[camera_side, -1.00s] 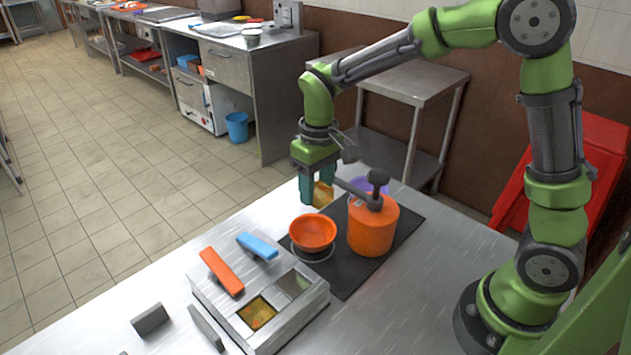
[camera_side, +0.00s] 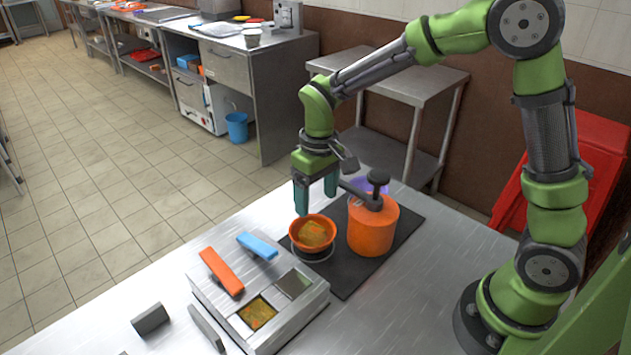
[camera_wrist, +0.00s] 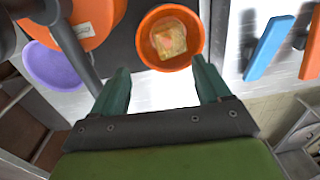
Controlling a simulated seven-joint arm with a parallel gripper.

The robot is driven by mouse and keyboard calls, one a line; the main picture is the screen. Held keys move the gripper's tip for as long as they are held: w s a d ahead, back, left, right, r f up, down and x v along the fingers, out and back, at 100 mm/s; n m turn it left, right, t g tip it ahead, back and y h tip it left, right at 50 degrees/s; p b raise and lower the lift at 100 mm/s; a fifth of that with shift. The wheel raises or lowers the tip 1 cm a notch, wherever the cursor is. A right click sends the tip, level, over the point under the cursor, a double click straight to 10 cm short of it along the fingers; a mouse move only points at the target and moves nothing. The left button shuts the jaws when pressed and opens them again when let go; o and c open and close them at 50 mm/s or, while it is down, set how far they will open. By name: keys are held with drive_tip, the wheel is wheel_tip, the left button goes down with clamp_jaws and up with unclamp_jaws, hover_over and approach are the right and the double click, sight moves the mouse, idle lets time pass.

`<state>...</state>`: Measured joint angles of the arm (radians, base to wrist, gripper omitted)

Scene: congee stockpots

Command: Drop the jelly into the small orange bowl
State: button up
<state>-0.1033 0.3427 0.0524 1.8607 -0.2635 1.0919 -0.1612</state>
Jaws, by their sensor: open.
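The jelly (camera_side: 313,235), a yellowish block with orange bits, lies inside the small orange bowl (camera_side: 296,243). In the wrist view the jelly (camera_wrist: 168,40) rests on the bottom of the bowl (camera_wrist: 147,22), apart from my fingers. My gripper (camera_side: 316,207) is open and empty, just behind and above the bowl in the side view. In the wrist view its two teal fingers (camera_wrist: 160,77) are spread wide, with the bowl ahead of them.
A metal container (camera_side: 262,300) with orange and blue handles and more jelly sits in front.

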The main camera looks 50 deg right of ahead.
wheel_tip(320, 180, up, 17)
drive_tip(key=shift+d, duration=0.4)
drive_tip(key=s+d+f+m+t, duration=0.1)
drive_tip(key=s+m+t, duration=0.1)
drive_tip(key=s, duration=0.5)
drive_tip(key=s+d+f+m+t+y, duration=0.1)
drive_tip(key=s+f+m+t, duration=0.1)
drive_tip(key=s+t, duration=0.3)
drive_tip(key=s, duration=0.3)
drive_tip(key=shift+s+d+f+y, duration=0.15)
drive_tip(key=shift+s+d+y, duration=0.15)
